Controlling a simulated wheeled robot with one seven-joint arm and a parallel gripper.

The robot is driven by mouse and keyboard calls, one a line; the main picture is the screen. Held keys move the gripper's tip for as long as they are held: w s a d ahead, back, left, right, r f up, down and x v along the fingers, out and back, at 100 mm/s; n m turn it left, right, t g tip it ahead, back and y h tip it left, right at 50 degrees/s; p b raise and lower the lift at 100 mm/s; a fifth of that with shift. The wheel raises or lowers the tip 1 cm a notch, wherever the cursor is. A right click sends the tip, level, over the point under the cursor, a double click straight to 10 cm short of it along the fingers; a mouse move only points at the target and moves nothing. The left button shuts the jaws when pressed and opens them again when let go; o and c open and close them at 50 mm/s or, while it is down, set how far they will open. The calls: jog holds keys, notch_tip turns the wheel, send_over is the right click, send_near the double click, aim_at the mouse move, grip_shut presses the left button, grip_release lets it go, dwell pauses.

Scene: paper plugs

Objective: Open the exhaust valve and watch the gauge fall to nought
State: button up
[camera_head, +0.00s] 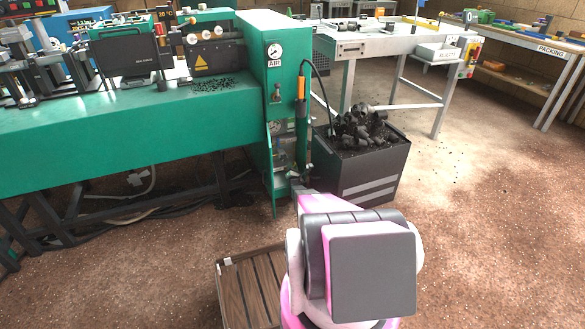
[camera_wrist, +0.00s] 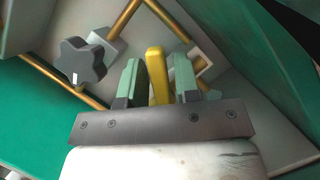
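The green air cabinet (camera_head: 256,95) stands at the end of the green bench. Its white round gauge (camera_head: 274,51) sits above an AIR label; the needle is too small to read. A second dial (camera_head: 276,127) shows dimly lower in the open bay. In the wrist view a yellow lever (camera_wrist: 157,75) stands between the two green-padded fingers of my gripper (camera_wrist: 157,80). The fingers are apart, with narrow gaps beside the lever. A black star knob (camera_wrist: 82,60) is left of them, among brass pipes. In the head view my pink arm reaches to the bay's bottom; the fingers are hard to make out.
A dark bin (camera_head: 370,170) heaped with black pieces stands right of the cabinet. An orange-handled tool (camera_head: 301,88) hangs by a black hose on the cabinet. A slatted wooden crate (camera_head: 240,290) lies on the floor beside my arm.

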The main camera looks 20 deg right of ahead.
grip_shut()
jog(key=shift+d+m, duration=0.1)
jog(key=shift+m, duration=0.2)
jog(key=m, duration=0.1)
jog(key=m+g+h, duration=0.1)
jog(key=m, duration=0.1)
jog(key=f+m+g, duration=0.1)
jog(key=m, duration=0.1)
jog(key=shift+d+h, duration=0.35)
jog(key=shift+h, duration=0.05)
jog(key=m+g, duration=0.1)
jog(key=m, duration=0.2)
jog(key=f+m+g, duration=0.1)
jog(key=m, duration=0.1)
jog(key=shift+d+f+m, duration=0.1)
jog(key=shift+d+m, duration=0.1)
jog(key=shift+m, duration=0.2)
jog(key=shift+f, duration=0.1)
jog(key=shift+o, duration=1.8)
grip_release()
jog(key=shift+s, duration=0.1)
